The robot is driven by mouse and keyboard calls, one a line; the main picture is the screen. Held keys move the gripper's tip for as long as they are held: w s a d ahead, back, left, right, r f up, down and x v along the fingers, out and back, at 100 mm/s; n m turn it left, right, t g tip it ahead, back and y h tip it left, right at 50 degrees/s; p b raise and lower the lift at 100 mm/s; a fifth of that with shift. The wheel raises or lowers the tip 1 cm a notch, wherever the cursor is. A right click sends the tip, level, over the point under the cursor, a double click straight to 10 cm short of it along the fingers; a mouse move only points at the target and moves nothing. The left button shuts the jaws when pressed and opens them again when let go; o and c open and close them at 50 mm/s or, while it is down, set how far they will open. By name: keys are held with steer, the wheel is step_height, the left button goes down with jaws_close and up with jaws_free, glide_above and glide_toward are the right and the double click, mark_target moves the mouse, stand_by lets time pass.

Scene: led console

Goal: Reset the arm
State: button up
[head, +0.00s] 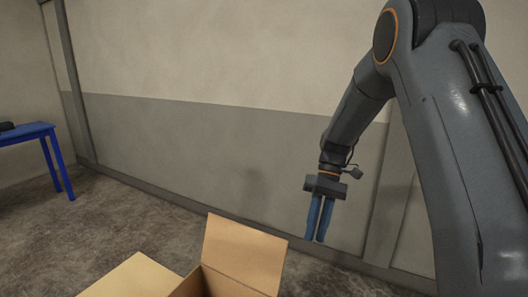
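My arm comes in at the right of the head view, bends at a high elbow and hangs down toward the middle. My gripper (316,238) points downward with two blue fingers close beside each other. A thin gap shows between them, but the angle does not show whether they are open or shut. Nothing shows between the fingers. The gripper hangs in the air in front of the grey lower wall, to the right of and above the open box's raised flap in the picture.
An open cardboard box (243,253) stands at the bottom middle, flaps spread, cut off by the frame edge. A blue table (27,132) with a dark object (6,126) on it stands at the far left. The wall (220,140) runs behind. Bare floor (110,220) lies between table and box.

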steer(key=s+d+f+m+t+h+b, duration=0.1)
steer(key=s+d+f+m+t+b, duration=0.1)
steer(key=s, duration=0.6)
steer(key=s+d+f+m+t+h+b, duration=0.2)
steer(key=s+f+m+t+b, duration=0.1)
steer(key=s, duration=0.5)
steer(key=shift+s+d+m+t, duration=0.25)
steer(key=shift+d+m+t, duration=0.05)
steer(key=shift+t, duration=0.6)
steer(key=shift+f, duration=0.1)
